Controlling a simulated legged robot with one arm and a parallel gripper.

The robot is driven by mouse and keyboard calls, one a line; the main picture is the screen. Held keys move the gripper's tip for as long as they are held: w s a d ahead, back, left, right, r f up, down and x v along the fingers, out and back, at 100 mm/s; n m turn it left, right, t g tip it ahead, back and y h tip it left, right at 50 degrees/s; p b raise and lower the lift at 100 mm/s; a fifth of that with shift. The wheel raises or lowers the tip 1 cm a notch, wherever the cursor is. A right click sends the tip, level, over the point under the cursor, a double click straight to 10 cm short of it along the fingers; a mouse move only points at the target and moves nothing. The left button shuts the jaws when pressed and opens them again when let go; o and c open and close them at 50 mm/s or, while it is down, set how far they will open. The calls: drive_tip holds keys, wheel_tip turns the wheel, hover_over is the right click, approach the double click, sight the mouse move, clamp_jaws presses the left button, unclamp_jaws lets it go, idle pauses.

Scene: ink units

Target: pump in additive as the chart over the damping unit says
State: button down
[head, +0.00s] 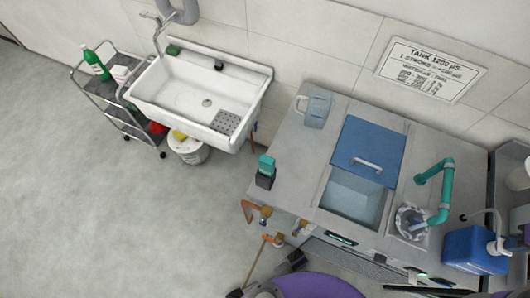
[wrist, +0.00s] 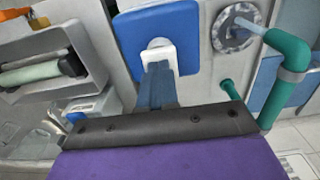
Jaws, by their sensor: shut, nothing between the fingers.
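The chart (head: 430,69) hangs on the wall over the damping unit (head: 303,165). Its top line reads TANK 1200 µS and the second starts 1 STROKE; the smaller rows are too blurred to read. The unit has a blue lid with a handle (head: 371,150) beside an open water basin (head: 352,197). A blue additive canister (head: 470,252) with a white pump (head: 497,246) stands at its right end. In the wrist view my gripper (wrist: 156,76) is shut and empty, its tips close over the white pump head (wrist: 158,53) on the canister (wrist: 190,38). Contact is unclear.
A teal pipe (head: 446,180) bends over a round opening beside the basin; it also stands right in the wrist view (wrist: 290,60). A grey jug (head: 317,107) and a small teal-topped device (head: 265,172) sit on the unit. A sink (head: 200,98) and trolley stand left.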

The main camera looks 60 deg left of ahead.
drive_tip(key=shift+r+p, duration=0.45)
drive_tip(key=shift+r, duration=1)
wheel_tip(320, 180, up, 6)
drive_tip(key=shift+p, duration=1)
